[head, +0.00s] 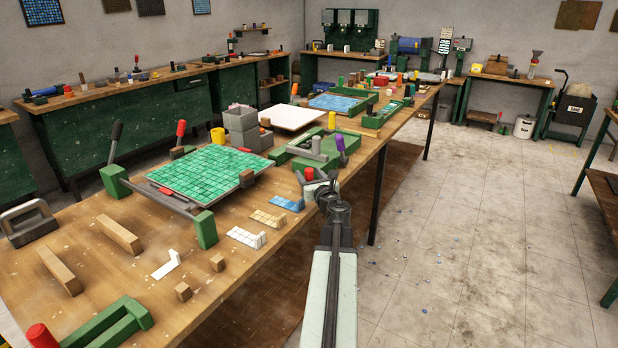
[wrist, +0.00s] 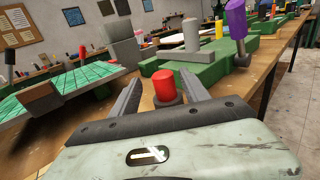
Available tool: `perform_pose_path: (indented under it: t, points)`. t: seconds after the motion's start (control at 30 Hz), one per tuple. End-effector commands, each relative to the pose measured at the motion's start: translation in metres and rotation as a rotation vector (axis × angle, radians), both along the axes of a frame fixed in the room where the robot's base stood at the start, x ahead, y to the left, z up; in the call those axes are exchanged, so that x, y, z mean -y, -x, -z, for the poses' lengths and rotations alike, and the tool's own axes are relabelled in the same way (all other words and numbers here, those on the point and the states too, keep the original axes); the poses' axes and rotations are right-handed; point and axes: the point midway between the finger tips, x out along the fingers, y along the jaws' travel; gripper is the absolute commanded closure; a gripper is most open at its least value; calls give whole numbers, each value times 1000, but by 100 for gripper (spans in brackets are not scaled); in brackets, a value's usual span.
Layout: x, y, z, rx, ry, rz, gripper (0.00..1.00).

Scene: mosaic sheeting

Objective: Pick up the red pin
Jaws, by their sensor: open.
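The red pin (wrist: 163,85) is a short upright cylinder with a red top on a grey lower part. In the wrist view it stands between the two grey fingers of my gripper (wrist: 162,90), with a gap on each side. My gripper is open and holds nothing. In the head view the red pin (head: 309,173) shows at the table's right edge, just by my gripper (head: 318,186), whose fingers are partly hard to make out. The pin's foot is partly hidden by my gripper body in the wrist view.
A green fixture (head: 318,150) with a purple-handled post (head: 341,144) stands just behind the pin. A green tile sheet (head: 205,170) on a frame lies to the left. Small tile pieces (head: 268,219) lie nearer on the wooden table. Open floor (head: 450,240) is to the right.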

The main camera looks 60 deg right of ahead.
Motion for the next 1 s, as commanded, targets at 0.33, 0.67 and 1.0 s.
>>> perform_pose_path:
  t: [0.33,0.67,1.0]
  points:
    - [35,-33,7,0,0,5,46]
    - [36,-34,7,0,0,7,71]
    - [36,-34,7,0,0,7,100]
